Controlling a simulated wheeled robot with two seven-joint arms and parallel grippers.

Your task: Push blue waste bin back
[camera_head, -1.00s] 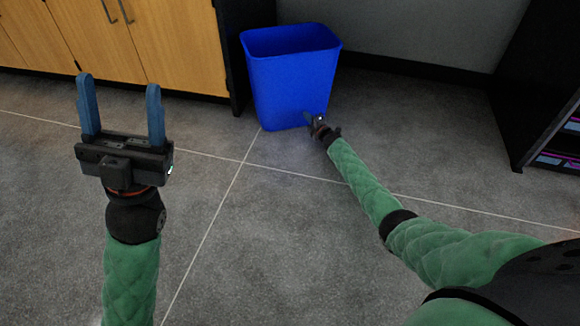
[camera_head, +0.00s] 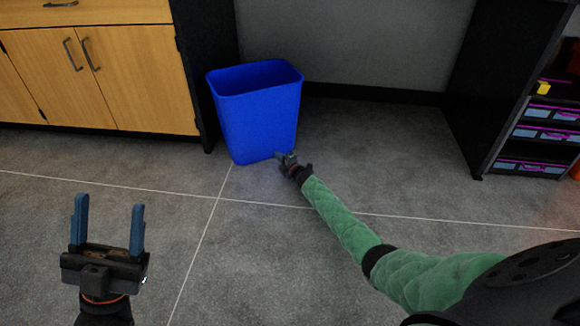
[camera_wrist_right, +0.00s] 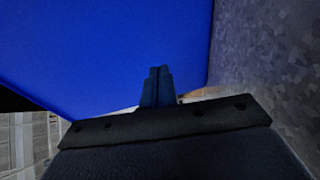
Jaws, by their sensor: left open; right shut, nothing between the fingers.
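The blue waste bin (camera_head: 258,118) stands upright on the floor against or near the dark side of the wooden cabinet, left of centre in the head view. In the right wrist view the bin's blue wall (camera_wrist_right: 110,55) fills most of the picture. My right gripper (camera_head: 285,156) is shut and empty at the bin's lower right front; its fingertips (camera_wrist_right: 157,72) point at the blue wall, and I cannot tell whether they touch it. My left gripper (camera_head: 108,205) is open and empty, raised over bare floor at the left, apart from the bin.
A wooden cabinet (camera_head: 150,85) stands left of the bin. The grey wall (camera_head: 350,45) with a dark baseboard is behind. A black shelf unit (camera_head: 500,90) with trays is at the right. The floor between bin and shelf is clear.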

